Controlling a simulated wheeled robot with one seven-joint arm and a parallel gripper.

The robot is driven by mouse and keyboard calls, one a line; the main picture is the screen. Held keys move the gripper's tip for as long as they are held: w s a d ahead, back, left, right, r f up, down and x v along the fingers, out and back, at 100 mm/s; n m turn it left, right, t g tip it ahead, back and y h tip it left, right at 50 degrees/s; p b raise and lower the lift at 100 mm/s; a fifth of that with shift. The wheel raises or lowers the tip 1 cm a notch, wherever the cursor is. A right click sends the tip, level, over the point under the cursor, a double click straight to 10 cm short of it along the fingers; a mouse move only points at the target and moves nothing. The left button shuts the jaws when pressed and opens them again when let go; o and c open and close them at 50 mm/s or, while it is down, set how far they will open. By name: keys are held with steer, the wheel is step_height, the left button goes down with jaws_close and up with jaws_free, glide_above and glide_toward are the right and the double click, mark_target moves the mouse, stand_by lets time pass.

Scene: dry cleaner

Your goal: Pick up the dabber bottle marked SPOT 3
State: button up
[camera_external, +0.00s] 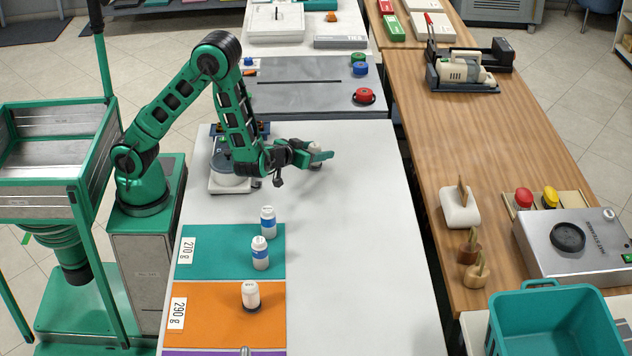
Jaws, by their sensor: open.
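My green gripper (319,157) is open, low over the far part of the white table. A small pale object (315,148) shows at its fingers, partly hidden by them. It looks like a bottle top, but I cannot tell its marking or whether the fingers touch it. Two upright white bottles with blue bands, a farther one (268,222) and a nearer one (260,254), stand on or by the teal mat. A white bottle with a dark base (250,295) stands on the orange mat. No SPOT number is readable on any bottle.
The white table (345,260) is clear right of the teal mat (205,268), marked 270 g, and orange mat (215,325), marked 290 g. A scale (229,186) stands left of the gripper. Wooden counter (435,135) and teal basket (545,291) are at right.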

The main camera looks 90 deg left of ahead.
steer(key=x, duration=0.3)
steer(key=shift+a+f, duration=0.1)
steer(key=c, duration=1.2)
